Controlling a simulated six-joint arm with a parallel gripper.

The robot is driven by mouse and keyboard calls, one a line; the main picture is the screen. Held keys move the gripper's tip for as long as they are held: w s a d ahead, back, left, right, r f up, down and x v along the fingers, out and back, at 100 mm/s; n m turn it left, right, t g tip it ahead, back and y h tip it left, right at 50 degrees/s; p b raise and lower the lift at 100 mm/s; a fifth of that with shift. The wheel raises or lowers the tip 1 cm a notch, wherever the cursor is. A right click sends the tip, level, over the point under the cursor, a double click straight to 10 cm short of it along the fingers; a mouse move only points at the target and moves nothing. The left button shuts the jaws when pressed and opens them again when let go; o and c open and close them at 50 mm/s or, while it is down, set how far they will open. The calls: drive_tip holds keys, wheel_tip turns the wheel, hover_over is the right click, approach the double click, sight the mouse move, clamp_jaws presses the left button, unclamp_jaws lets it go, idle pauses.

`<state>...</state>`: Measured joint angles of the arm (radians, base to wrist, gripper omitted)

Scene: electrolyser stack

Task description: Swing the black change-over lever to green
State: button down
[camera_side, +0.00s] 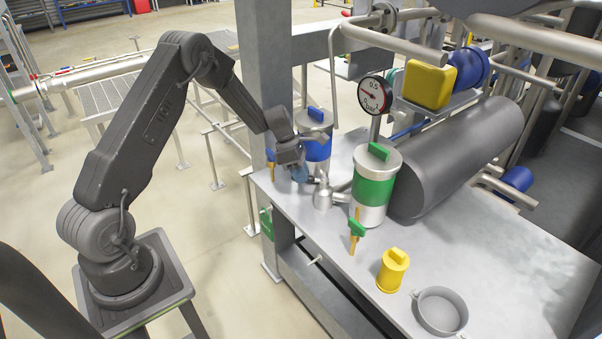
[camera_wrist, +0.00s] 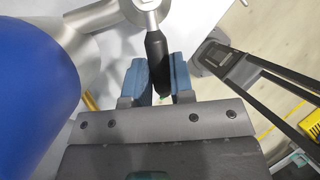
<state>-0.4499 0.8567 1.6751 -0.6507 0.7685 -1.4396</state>
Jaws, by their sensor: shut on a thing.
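The black change-over lever (camera_wrist: 155,48) shows in the wrist view as a black grip on a short metal rod. It runs from a round metal hub (camera_wrist: 147,8) down between my fingers. My gripper (camera_wrist: 160,76) has its blue fingertips on both sides of the grip and is shut on it. In the side view my gripper (camera_side: 301,172) is at the metal valve (camera_side: 322,193), on its blue-canister side, and hides most of the lever. The blue-banded canister (camera_side: 317,148) stands behind the valve. The green-banded canister (camera_side: 373,190) stands to its right.
A blue-handled tap (camera_side: 270,156) and a green-handled tap (camera_side: 356,229) stand near the bench edge. A yellow pot (camera_side: 392,270) and a grey bowl (camera_side: 420,313) are at the front right. A pressure gauge (camera_side: 374,95) rises behind the green-banded canister. The blue canister (camera_wrist: 35,75) is close in the wrist view.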

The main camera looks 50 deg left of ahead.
drive_tip(key=s+d+n+t+y, duration=0.2)
drive_tip(key=d+n, duration=0.4)
drive_tip(key=n, duration=0.5)
drive_tip(key=shift+d+n+t+y, duration=0.2)
drive_tip(key=shift+n+t+y, duration=0.1)
drive_tip(key=shift+t+y, duration=0.4)
idle(0.4)
drive_tip(key=c, duration=1)
unclamp_jaws()
